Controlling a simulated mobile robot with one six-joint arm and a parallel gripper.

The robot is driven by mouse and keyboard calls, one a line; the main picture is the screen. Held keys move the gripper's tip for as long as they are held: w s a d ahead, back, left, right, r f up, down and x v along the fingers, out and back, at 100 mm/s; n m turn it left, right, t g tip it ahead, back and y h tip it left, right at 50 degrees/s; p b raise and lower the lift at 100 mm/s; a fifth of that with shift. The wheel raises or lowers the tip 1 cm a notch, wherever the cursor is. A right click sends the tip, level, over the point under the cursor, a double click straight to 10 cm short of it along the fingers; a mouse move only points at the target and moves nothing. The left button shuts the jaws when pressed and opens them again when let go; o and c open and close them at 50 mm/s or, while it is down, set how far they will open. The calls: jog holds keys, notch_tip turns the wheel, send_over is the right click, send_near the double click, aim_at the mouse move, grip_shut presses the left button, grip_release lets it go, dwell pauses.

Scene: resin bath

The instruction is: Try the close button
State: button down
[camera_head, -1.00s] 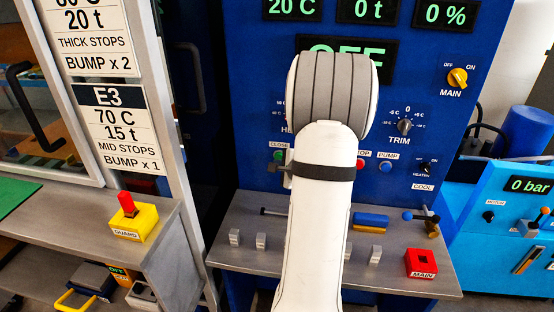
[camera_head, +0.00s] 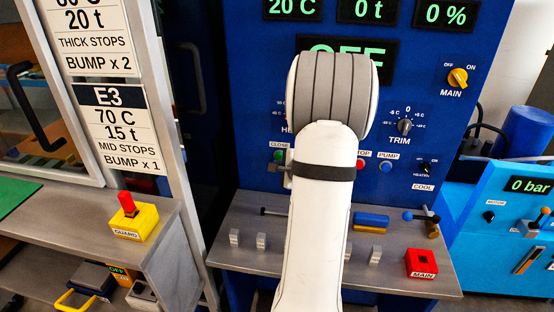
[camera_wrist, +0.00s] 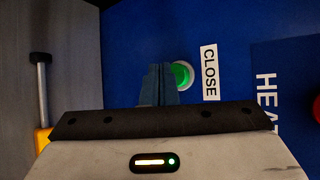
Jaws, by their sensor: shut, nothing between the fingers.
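The close button is a round green button in a pale ring on the blue panel. It shows in the wrist view (camera_wrist: 183,75) beside its white CLOSE label (camera_wrist: 209,73), and in the head view (camera_head: 279,155) just left of my arm. My gripper (camera_wrist: 159,82) is shut and empty; its fingertips overlap the button's left edge in the wrist view. I cannot tell whether they touch it. In the head view my gripper is mostly hidden behind my arm, with a dark part showing just below the button.
The blue panel (camera_head: 250,90) carries an OFF display (camera_head: 348,46), a MAIN knob (camera_head: 457,77), a TRIM knob (camera_head: 404,126) and a blue PUMP button (camera_head: 386,166). Below it a grey shelf (camera_head: 235,262) holds small blocks and a red MAIN switch (camera_head: 421,263). A yellow guard switch (camera_head: 134,222) stands at left.

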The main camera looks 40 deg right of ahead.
jog(key=shift+d, duration=0.1)
jog(key=shift+w+d+b, duration=0.25)
jog(key=shift+w+b, duration=0.05)
jog(key=shift+b, duration=0.15)
jog(key=shift+w+d+b, duration=0.3)
jog(key=shift+w+d, duration=0.05)
jog(key=shift+d, duration=0.05)
dwell(0.8)
jog(key=shift+s, duration=0.1)
jog(key=shift+s+a+b, duration=0.5)
jog(key=shift+a+b, duration=0.25)
jog(key=shift+b, duration=0.05)
